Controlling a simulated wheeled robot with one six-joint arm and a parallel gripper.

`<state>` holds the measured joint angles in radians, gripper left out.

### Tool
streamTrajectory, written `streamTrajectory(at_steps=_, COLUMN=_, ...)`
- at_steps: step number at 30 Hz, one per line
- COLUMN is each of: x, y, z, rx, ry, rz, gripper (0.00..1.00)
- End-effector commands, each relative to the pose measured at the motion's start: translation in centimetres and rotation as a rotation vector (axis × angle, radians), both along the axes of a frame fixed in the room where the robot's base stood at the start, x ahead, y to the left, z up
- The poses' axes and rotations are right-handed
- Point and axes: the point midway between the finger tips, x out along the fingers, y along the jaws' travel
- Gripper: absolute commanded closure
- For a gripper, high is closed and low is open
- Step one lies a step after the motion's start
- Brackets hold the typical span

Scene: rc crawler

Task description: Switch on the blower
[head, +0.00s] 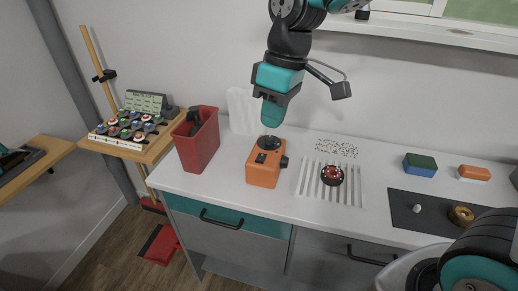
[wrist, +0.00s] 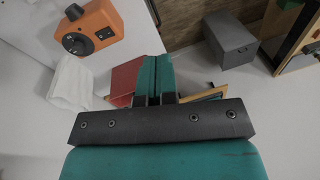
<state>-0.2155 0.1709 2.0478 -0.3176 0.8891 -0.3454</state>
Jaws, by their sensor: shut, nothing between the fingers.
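The likely blower is an orange box (head: 262,176) on the white counter in the head view. It has a black round part on top, a small dark mark on its front and a black knob on its right side. In the wrist view the orange box (wrist: 112,22) is at the upper left, with a black round part and a smaller knob facing the camera. My gripper (head: 270,124) points down at the box's upper back in the head view. Its teal fingers (wrist: 155,60) are together and empty, apart from the box in the wrist view. I cannot tell a switch's position.
A red bin (head: 197,143) with a black item stands left of the box. A white slatted rack (head: 309,184) holding a round red-black part is to the right. Sponge-like blocks (head: 421,165) and a dark mat (head: 440,232) lie further right. A white upright piece (head: 240,108) stands behind.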

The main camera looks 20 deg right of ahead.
Motion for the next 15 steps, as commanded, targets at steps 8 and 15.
streamTrajectory(at_steps=8, x=10.2, y=-1.5, z=-3.3, rx=-0.088, ry=0.031, rz=0.121, gripper=1.0)
streamTrajectory(at_steps=15, x=13.3, y=-2.2, z=-5.1, rx=-0.114, ry=0.045, rz=0.168, gripper=1.0)
